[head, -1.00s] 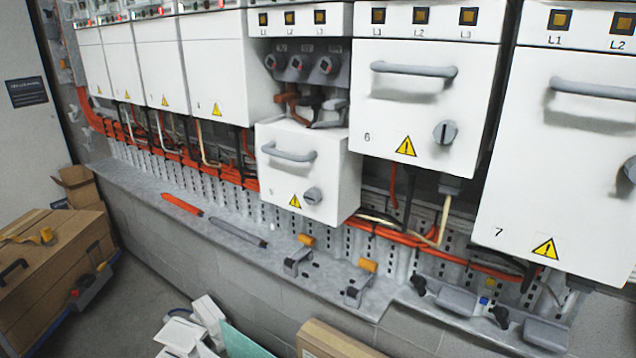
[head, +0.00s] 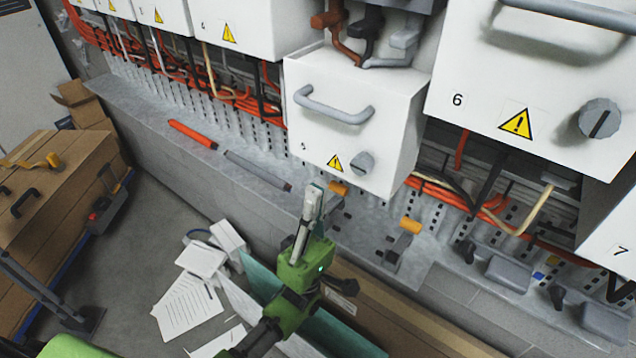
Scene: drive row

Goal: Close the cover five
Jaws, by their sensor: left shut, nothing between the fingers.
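Cover five (head: 338,110) is a white box-shaped cover with a grey bar handle (head: 333,105), a warning triangle and a grey knob (head: 362,164). It hangs lower and further out than its neighbours, and terminals and cables show above it. My left gripper (head: 314,190), on a green arm, is below the cover in front of the ledge. Its fingers are shut and empty, apart from the cover and its handle. My right gripper is not in view.
Cover six (head: 530,75) stands to the right, with cover four (head: 238,25) to the left. The grey ledge (head: 215,165) below carries an orange tool (head: 193,133) and a grey one (head: 257,170). Papers (head: 188,305) and boxes lie on the floor.

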